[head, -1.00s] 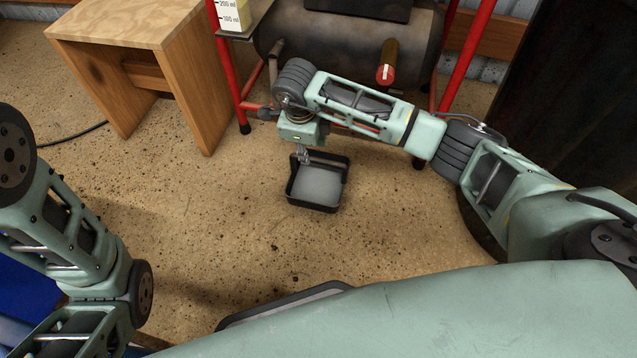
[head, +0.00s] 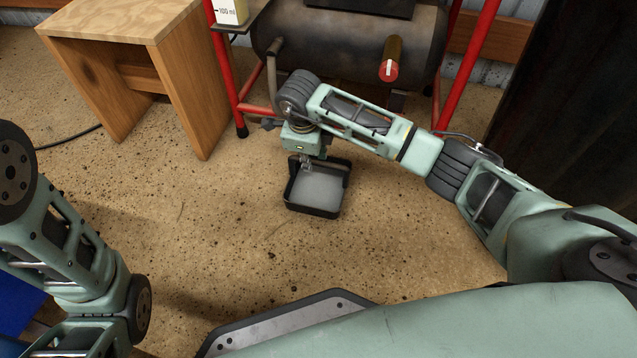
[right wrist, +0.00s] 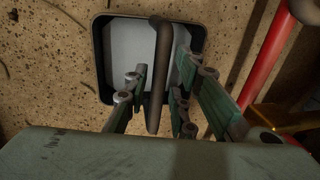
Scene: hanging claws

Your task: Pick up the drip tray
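The drip tray is a black, square, shallow tray (head: 313,211) with a pale grey inside, lying on the floor in the middle of the head view. It also shows in the right wrist view (right wrist: 102,60). A dark bar (right wrist: 159,75) crosses over it there, seemingly its handle. My right gripper (head: 306,165) is above the tray's far part, pointing down. In the right wrist view its fingers (right wrist: 160,88) are apart, with the bar between them and gaps showing on both sides. My left arm shows at the left edge, but its gripper is out of view.
Just behind the tray stands a compressor tank (head: 345,55) in a red tube frame (head: 461,75), with a red-ended cylinder (head: 389,68). A wooden bench (head: 188,90) is at the back left. The speckled floor (head: 200,215) left of the tray is clear.

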